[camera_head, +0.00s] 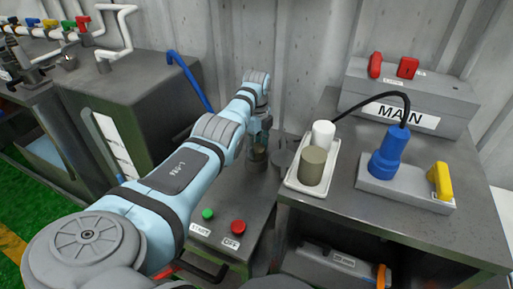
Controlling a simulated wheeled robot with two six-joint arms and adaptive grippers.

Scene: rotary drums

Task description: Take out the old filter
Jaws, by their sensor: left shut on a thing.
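My left gripper (260,141) reaches down over a round housing (257,166) on top of the dark grey cabinet. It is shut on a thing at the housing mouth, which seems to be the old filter. The fingers and arm hide most of it, so I cannot tell how far inside it sits. A round grey disc (283,158), perhaps a lid, is beside the housing. A white tray (291,181) to the right holds a white cylinder (323,134) and an olive-brown cylinder (313,166), both upright. My right gripper is not in view.
Green (208,213) and red (238,227) buttons are on the cabinet front. A blue plug (389,151) with a black cable and a yellow switch (440,181) stand right of the tray. A MAIN box (420,95) is behind. A blue pipe (190,80) rises at left.

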